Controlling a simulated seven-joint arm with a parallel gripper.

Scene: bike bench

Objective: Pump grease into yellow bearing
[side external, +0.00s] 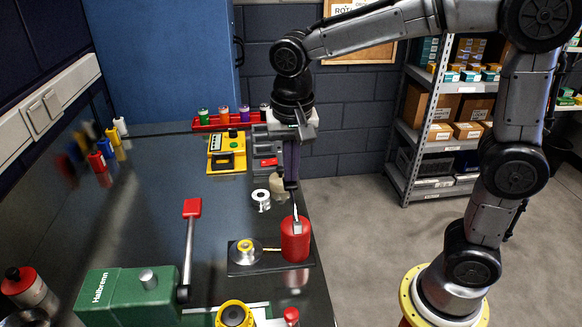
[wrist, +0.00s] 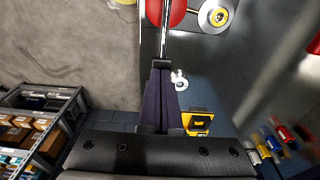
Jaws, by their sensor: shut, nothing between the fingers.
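The red grease pump (side external: 295,242) stands upright on a black base plate (side external: 240,270) near the bench's right edge. A thin metal lever (side external: 296,212) rises from its top. A brass nozzle (side external: 271,249) points from the pump toward the yellow-centred bearing (side external: 245,246) on its left. My gripper (side external: 291,187) points down above the pump, at the lever's upper end. Its dark fingers are shut with nothing between them. In the wrist view the gripper tips (wrist: 162,64) meet the lever (wrist: 165,38) in line; I cannot tell whether they touch. The bearing shows at top right (wrist: 218,17).
A green vise (side external: 130,295) with a red-ended handle (side external: 192,207) is at front left. A white spool (side external: 261,199), a yellow device (side external: 227,152) and a red tray (side external: 210,124) of small bottles lie behind. Shelving (side external: 440,150) stands beyond the bench's right edge.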

